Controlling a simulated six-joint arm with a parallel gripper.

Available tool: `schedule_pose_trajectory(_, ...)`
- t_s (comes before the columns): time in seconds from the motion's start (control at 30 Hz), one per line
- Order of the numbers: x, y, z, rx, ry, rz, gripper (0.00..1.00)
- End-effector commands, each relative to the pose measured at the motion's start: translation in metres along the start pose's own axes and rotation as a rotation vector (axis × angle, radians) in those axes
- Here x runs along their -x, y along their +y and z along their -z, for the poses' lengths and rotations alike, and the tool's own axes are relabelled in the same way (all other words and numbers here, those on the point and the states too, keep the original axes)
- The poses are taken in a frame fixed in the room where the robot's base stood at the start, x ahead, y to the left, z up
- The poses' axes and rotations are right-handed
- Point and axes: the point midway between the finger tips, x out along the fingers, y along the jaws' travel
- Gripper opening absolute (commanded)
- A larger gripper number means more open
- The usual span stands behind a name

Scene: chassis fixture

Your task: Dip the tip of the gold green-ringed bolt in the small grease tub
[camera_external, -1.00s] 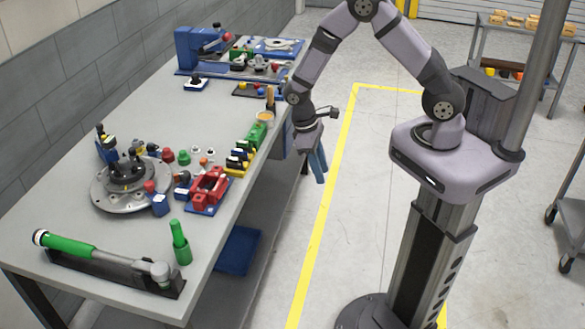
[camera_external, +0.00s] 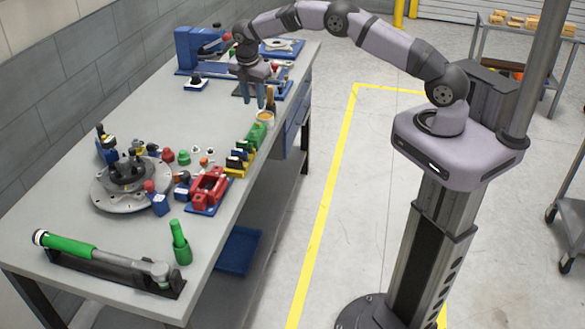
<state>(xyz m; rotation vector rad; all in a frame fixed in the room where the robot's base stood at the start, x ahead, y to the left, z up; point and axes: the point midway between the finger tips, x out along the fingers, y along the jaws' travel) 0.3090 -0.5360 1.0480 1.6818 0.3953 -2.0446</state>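My gripper (camera_external: 253,100) points down over the far part of the bench, its two blue fingers apart with a gap between them. No held bolt can be made out. A small round tub (camera_external: 265,117) with amber contents, probably the grease tub, stands near the bench's right edge, just in front of and to the right of my fingertips. A brown upright handle shows at the tub's back. The gold green-ringed bolt cannot be picked out at this size. My gripper covers much of the dark tray of small parts beyond the tub.
A green block (camera_external: 257,134) and a red fixture (camera_external: 209,187) line the bench's right side. A round grey fixture (camera_external: 117,203) stands at left. A torque wrench (camera_external: 75,247) lies in front. A blue press (camera_external: 187,48) stands at the back. The bench's middle is clear.

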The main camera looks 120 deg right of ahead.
Motion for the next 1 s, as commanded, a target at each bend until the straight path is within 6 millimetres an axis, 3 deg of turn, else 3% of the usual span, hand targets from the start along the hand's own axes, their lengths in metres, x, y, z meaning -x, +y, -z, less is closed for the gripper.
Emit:
schedule_pose_trajectory(0.2,0.0,-0.004,0.0,0.21,0.001,0.016,0.33)
schedule_pose_trajectory(0.57,-0.004,-0.004,0.0,0.251,0.001,0.015,0.33)
schedule_pose_trajectory(1.0,-0.041,-0.005,0.001,0.248,0.002,0.016,0.33)
